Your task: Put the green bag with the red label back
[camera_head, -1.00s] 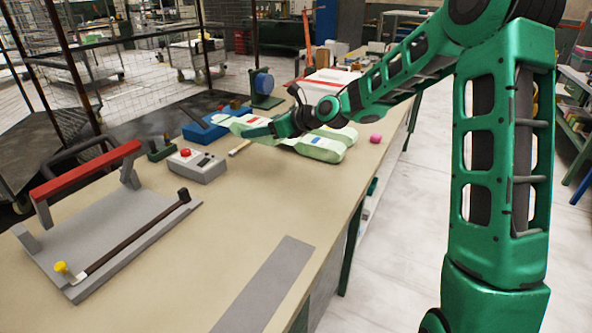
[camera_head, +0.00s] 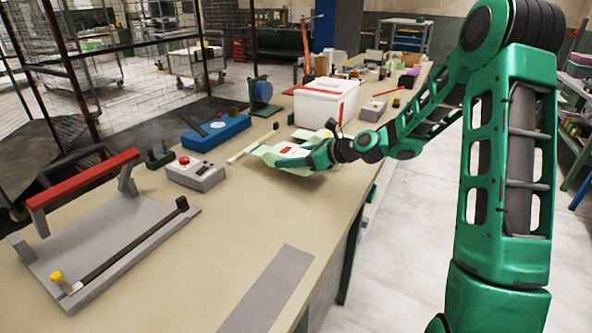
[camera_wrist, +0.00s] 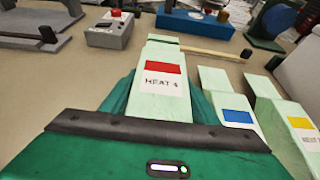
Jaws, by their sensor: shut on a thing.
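The pale green bag with the red label (camera_wrist: 160,85) lies between my gripper's fingers in the wrist view, and its label reads "HEAT 4". My gripper (camera_head: 300,158) is shut on it. In the head view the bag (camera_head: 268,149) points left from the gripper, above the bench. I cannot tell whether it touches the bench or another bag. To its right in the wrist view lie a green bag with a blue label (camera_wrist: 237,115) and one with a yellow label (camera_wrist: 301,122). In the head view my gripper and the held bag mostly hide these two.
A white box (camera_head: 322,106) stands behind the bags. A blue device (camera_head: 217,132), a grey control box with a red button (camera_head: 195,174) and a press with a red handle (camera_head: 85,178) stand to the left. A wooden stick (camera_wrist: 205,52) lies beyond the bag. The bench front is clear.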

